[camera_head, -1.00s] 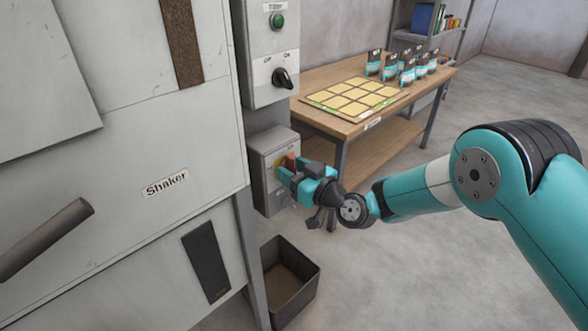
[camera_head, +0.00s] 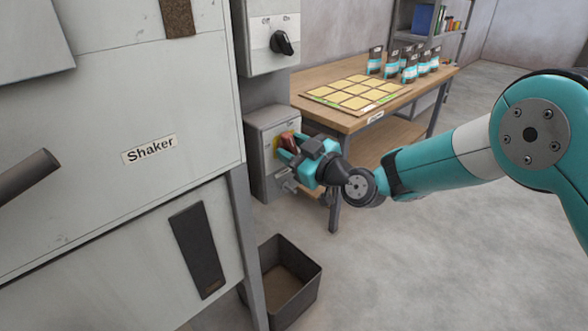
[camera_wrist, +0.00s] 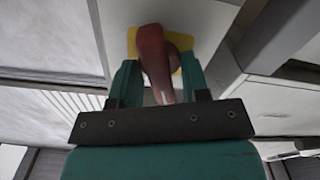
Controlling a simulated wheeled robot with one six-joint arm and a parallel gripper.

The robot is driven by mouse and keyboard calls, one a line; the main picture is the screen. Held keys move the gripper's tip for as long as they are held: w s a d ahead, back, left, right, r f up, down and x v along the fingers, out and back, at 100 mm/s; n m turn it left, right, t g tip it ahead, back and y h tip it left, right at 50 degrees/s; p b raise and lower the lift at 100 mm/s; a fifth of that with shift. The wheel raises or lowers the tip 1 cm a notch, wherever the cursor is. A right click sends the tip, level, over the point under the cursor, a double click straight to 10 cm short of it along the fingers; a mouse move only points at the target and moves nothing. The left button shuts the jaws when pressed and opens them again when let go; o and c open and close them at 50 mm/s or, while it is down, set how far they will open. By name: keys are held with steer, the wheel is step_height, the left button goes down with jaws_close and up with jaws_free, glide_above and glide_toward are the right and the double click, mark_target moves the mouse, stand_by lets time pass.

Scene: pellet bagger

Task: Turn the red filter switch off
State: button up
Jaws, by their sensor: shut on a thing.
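The red filter switch (camera_head: 287,141) is a red handle on a yellow plate (camera_head: 277,152), on the front of the lower grey box beside the shaker. In the wrist view the red handle (camera_wrist: 155,62) stands between my two fingers, slightly tilted, with the yellow plate behind it. My gripper (camera_head: 291,150) is shut on the handle. Its fingers also show in the wrist view (camera_wrist: 155,80). My gripper partly hides the switch and its box in the head view.
The shaker cabinet (camera_head: 100,200) with a bar handle (camera_head: 30,178) fills the left. Above the switch is a box with a black knob (camera_head: 283,43). A dark bin (camera_head: 300,290) stands on the floor below. A wooden table (camera_head: 330,75) with a card of yellow squares and several bags stands behind.

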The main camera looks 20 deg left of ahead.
steer(key=n+b, duration=0.3)
steer(key=b, duration=0.3)
steer(key=f+n+b, duration=0.1)
steer(key=n+b, duration=0.1)
steer(key=b, duration=0.4)
steer(key=shift+s+f+n+b, duration=0.1)
steer(key=shift+n+b, duration=0.3)
steer(key=n+b, duration=0.4)
steer(key=b, duration=0.4)
steer(key=shift+b, duration=0.35)
steer(key=n+b, duration=0.1)
steer(key=b, duration=0.1)
steer(key=n+b, duration=0.2)
steer(key=shift+r, duration=0.25)
steer(key=shift+r+n+b, duration=0.1)
steer(key=shift+n+b, duration=0.5)
steer(key=shift+b, duration=0.1)
steer(key=shift+r, duration=0.15)
steer(key=o, duration=0.5)
steer(key=shift+a, duration=0.1)
steer(key=shift+o, duration=0.2)
